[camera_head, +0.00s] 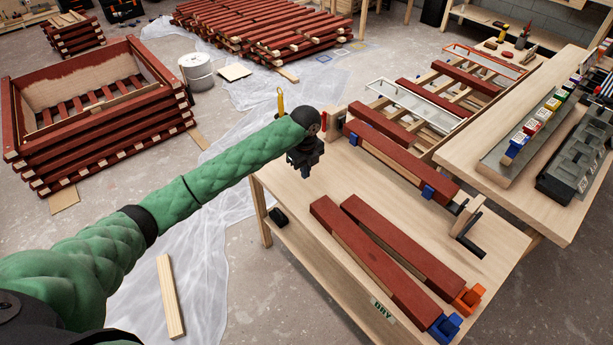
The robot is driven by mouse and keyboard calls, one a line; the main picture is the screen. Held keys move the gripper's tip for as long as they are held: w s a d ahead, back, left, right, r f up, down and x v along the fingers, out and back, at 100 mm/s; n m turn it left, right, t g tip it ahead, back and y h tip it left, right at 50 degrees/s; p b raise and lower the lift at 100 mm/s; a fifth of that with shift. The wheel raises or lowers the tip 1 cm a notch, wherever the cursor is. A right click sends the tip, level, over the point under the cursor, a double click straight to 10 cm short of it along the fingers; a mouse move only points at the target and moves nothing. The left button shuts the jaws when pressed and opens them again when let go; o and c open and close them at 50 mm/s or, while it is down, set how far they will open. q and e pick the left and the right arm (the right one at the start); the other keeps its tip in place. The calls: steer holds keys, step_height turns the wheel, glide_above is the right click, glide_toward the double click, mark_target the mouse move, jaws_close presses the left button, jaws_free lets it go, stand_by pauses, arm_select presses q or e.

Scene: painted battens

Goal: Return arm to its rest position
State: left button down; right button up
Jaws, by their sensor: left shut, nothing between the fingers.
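My left arm, in a green padded sleeve, reaches in from the left to the far left edge of the workbench (290,185). Its black gripper (305,170) points down beside the bench's left corner, shut with nothing in it. Two red-painted battens (365,255) lie side by side on the bench, one with a blue clamp (445,328) and one with an orange clamp (468,298) at the near end. Another red batten (400,157) sits at the back of the bench with blue clamps. My right gripper is not in view.
A raised shelf (480,135) on the right carries a row of coloured items and a grey tray (575,165). A rack (450,90) holds more red battens. Left on the floor are a red slatted crate (80,75), a paint bucket (197,72), plastic sheeting and a loose plank (170,298).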

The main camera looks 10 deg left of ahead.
arm_select(q)
steer(key=shift+r, duration=0.15)
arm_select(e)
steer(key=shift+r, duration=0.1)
